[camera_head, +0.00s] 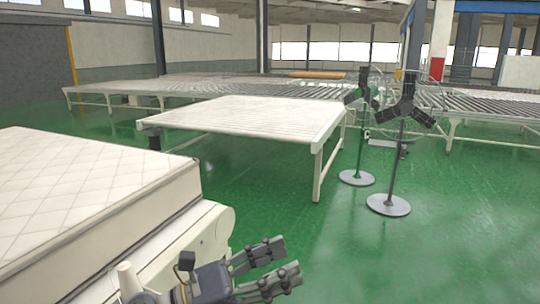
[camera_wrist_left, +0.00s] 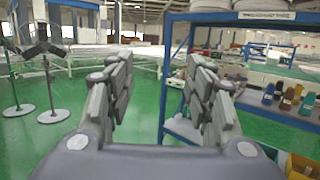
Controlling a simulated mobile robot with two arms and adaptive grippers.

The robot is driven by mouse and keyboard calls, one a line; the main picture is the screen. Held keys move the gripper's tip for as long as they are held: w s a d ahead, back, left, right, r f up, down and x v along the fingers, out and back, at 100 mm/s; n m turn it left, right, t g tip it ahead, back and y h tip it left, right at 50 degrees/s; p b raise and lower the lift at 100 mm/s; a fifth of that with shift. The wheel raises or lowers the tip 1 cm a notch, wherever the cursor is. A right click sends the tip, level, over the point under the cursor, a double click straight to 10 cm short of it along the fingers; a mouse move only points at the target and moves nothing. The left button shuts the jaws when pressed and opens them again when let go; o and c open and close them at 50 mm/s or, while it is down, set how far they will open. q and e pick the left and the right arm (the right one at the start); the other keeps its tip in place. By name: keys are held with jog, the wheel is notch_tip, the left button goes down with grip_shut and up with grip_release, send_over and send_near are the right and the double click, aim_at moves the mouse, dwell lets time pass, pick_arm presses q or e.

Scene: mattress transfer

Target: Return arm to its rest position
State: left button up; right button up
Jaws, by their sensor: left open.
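My left gripper (camera_head: 282,264) is at the bottom of the head view, low and to the right of the mattress. Its fingers are spread with nothing between them. In the left wrist view the same gripper (camera_wrist_left: 163,75) shows two parted fingers with green floor and distant tables between them. A white quilted mattress (camera_head: 85,195) lies at the left of the head view on a pale conveyor (camera_head: 205,245). My gripper is apart from the mattress. My right gripper does not show in either view.
A slatted white table (camera_head: 245,118) stands ahead, with long roller conveyors (camera_head: 200,84) behind. Two dark-headed stands (camera_head: 388,205) (camera_head: 357,178) stand on the green floor to the right. A blue shelf (camera_wrist_left: 270,108) with several small items is right in the wrist view. Floor at lower right is clear.

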pick_arm(q)
jog(key=w+a+n+t+y, duration=0.2)
jog(key=a+n+t+y, duration=0.3)
jog(key=n, duration=0.6)
jog(key=w+a+n+t+y, duration=0.3)
jog(key=a+n+t+y, duration=0.15)
jog(key=n+t, duration=0.5)
jog(key=s+a+f+n+g+y, duration=0.35)
jog(key=a+f+n+y, duration=0.2)
jog(key=f+n, duration=0.5)
jog(key=s+a+f+n+g+y, duration=0.35)
jog(key=a+f+n+y, duration=0.2)
jog(key=f+n, duration=0.45)
jog(key=s+a+f+n+g+h, duration=0.1)
jog(key=s+f+n+g, duration=0.5)
jog(key=s, duration=0.5)
jog(key=s+f+n+g, duration=0.1)
jog(key=s+f+g, duration=0.4)
jog(key=s+f, duration=0.45)
notch_tip(320, 180, down, 24)
jog(key=s+g, duration=0.1)
jog(key=s, duration=0.1)
jog(key=s+a+f+g, duration=0.1)
jog(key=s+a+f, duration=0.2)
jog(key=s+f, duration=1.3)
jog(key=shift+s+a+f, duration=0.15)
jog(key=shift+s+f, duration=0.2)
jog(key=shift+s, duration=0.2)
